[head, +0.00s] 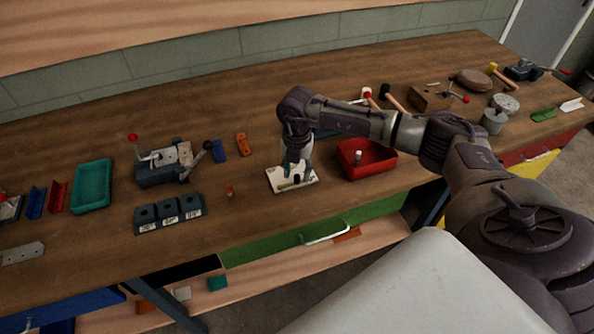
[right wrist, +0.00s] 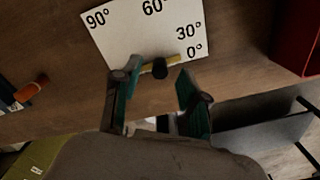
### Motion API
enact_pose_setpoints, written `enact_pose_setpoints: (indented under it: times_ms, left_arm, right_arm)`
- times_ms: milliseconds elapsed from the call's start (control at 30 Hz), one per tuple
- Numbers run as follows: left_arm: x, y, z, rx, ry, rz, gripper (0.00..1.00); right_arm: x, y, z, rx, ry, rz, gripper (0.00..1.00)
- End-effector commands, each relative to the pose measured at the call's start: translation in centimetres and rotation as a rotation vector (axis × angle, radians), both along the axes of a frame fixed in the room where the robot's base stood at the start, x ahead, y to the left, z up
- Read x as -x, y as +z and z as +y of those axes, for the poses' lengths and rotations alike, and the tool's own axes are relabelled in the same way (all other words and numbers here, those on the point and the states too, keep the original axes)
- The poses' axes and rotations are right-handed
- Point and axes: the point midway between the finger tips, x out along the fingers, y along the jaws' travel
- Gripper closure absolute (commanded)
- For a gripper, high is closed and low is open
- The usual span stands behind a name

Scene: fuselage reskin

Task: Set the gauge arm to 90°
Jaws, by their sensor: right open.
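The gauge is a white plate (head: 278,173) on the bench, mostly under my right gripper in the head view. In the right wrist view the plate (right wrist: 130,35) shows printed marks 90°, 60°, 30° and 0°. Its yellow gauge arm (right wrist: 174,60) points close to the 0° mark. A black knob (right wrist: 160,69) stands on the arm. My right gripper (head: 297,172) reaches down over the plate. Its fingers (right wrist: 156,88) are open, one on each side of the knob in the picture; I cannot tell whether they touch it. My left gripper is not in view.
A red bin (head: 378,169) stands close right of the gauge. A small orange-brown piece (head: 229,192) lies to the left. Three dark labelled blocks (head: 170,228), a vise-like fixture (head: 162,174) and a teal tray (head: 92,180) are farther left. Bare bench lies behind the gauge.

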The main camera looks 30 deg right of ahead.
Motion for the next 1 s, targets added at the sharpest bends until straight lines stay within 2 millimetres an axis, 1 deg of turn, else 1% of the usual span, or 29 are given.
enact_pose_setpoints:
  times_ms: [100,200,467,700,733,1000]
  left_arm:
    - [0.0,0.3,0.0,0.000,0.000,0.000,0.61]
    - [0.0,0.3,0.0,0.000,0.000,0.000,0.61]
    - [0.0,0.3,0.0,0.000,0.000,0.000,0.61]
    - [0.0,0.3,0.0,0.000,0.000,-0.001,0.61]
    - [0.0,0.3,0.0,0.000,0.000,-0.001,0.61]
    - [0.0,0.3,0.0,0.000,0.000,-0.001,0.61]
  right_arm:
    - [0.0,-1.0,0.0,0.001,0.000,0.001,0.57]
    - [0.0,-1.4,0.0,0.001,0.001,-0.001,0.57]
    - [0.0,-1.5,0.0,0.000,0.001,-0.001,0.57]
    - [0.0,-1.5,0.0,0.000,0.001,-0.001,0.97]
    - [0.0,-1.5,0.0,0.000,0.001,-0.001,1.00]
    - [0.0,-1.5,0.0,0.000,0.001,-0.001,1.00]
